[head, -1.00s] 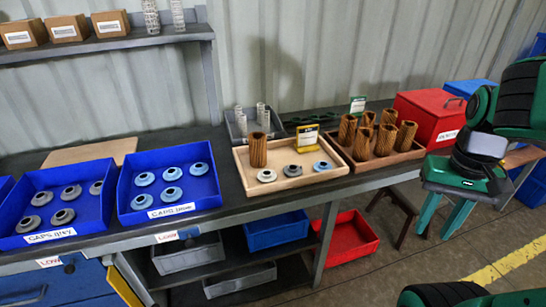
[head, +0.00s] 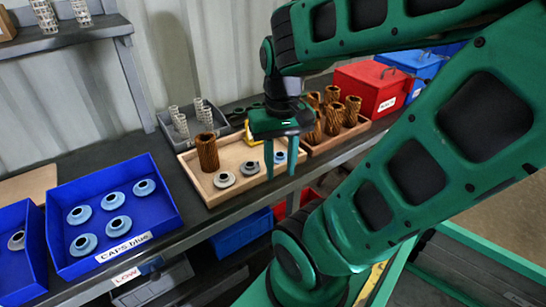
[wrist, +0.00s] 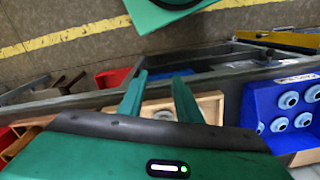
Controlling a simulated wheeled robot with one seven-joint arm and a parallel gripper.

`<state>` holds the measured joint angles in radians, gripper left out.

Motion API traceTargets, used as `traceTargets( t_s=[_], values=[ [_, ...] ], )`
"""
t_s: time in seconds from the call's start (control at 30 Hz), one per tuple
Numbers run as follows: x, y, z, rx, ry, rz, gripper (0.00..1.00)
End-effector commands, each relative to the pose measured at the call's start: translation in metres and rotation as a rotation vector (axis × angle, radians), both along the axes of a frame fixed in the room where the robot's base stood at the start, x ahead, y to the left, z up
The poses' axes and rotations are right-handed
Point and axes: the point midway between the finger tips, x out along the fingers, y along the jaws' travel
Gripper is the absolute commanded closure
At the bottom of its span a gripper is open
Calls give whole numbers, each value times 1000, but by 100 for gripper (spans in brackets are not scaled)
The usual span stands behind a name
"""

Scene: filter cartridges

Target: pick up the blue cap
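A small blue cap (head: 280,157) lies at the right end of the wooden tray (head: 212,200), beside a grey cap (head: 250,168) and a pale cap (head: 224,180). More blue caps (head: 115,227) lie in the blue bin labelled "CAPS blue" (head: 70,190). My gripper (head: 280,172) points down in front of the tray's right end, with its fingers apart and the tray's blue cap showing between them. I cannot tell how high it is above the tray. In the wrist view my gripper (wrist: 157,92) is open, with nothing held.
A brown pleated cartridge (head: 207,152) stands in the tray. A yellow sign is partly hidden behind my gripper. Several cartridges (head: 332,118) stand in a second tray, near a red box (head: 372,90). A grey bin (head: 165,128) holds pale cores behind.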

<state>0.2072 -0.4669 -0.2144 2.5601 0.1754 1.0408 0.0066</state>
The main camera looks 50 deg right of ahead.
Motion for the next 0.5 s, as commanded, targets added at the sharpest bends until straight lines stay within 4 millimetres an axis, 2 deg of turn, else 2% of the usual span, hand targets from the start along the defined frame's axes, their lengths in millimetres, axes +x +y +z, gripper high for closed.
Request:
traceTargets(
  t_s=[0.03,0.07,0.1,0.13,0.17,0.27,0.33,0.5],
  values=[
    [0,0,0,0,0,0,69],
    [0,0,0,0,0,1,64],
    [0,0,0,0,0,2,54],
    [-8,0,4,0,-8,7,47],
    [-9,-2,6,-2,-13,13,44],
    [1,-3,10,-9,-13,76,44],
    [17,-13,10,-9,-5,152,44],
    [60,-55,13,-21,4,412,44]
  ],
)
